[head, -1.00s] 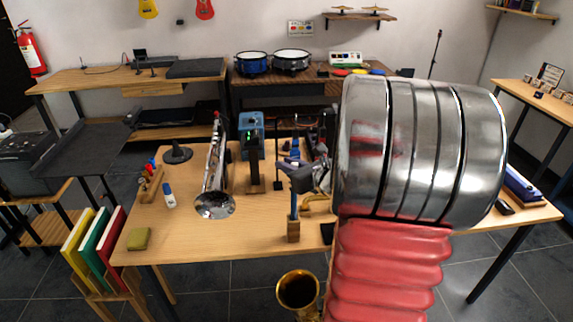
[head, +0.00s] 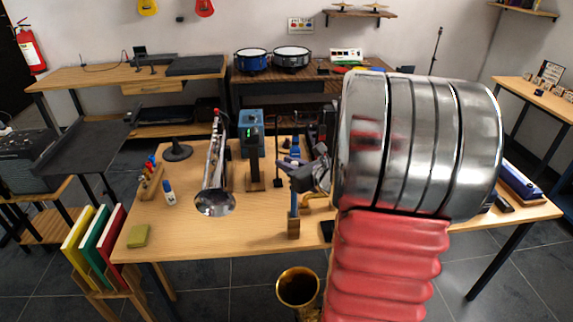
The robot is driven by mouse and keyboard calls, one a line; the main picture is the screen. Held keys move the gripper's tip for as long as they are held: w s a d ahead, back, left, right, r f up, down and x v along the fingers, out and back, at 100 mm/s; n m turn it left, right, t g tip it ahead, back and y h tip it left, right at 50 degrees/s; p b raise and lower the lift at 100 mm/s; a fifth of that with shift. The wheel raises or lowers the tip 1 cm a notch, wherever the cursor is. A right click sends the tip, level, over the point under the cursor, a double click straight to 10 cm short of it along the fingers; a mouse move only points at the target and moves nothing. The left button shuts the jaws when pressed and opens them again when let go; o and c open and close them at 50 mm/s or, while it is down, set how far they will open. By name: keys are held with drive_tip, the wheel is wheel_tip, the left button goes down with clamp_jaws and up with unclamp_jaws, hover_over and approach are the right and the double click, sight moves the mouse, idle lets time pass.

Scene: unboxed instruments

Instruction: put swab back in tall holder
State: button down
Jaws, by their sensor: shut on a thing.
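My gripper (head: 297,184) is right of the table's middle, its jaws shut on a slim blue upright piece that I take to be the swab (head: 294,203). The swab hangs below the jaws, and its upper part is hidden by them. A small upright wooden block, likely the tall holder (head: 293,228), stands at the table's front edge directly under it. The swab's lower end meets the block's top in this view. I cannot tell whether it is inside the block or just above it.
A silver trumpet-like instrument (head: 215,200) stands left of my gripper. A dark upright on a wooden base (head: 254,160) and a thin black stand (head: 278,183) are close behind. A brass bell (head: 297,287) is below the front edge. The table's front left is mostly clear.

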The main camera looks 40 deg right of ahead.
drive_tip(key=c, duration=1.6)
unclamp_jaws()
drive_tip(key=shift+s, duration=0.15)
drive_tip(key=v, duration=1.3)
drive_tip(key=shift+s+r, duration=0.15)
drive_tip(key=shift+s, duration=0.05)
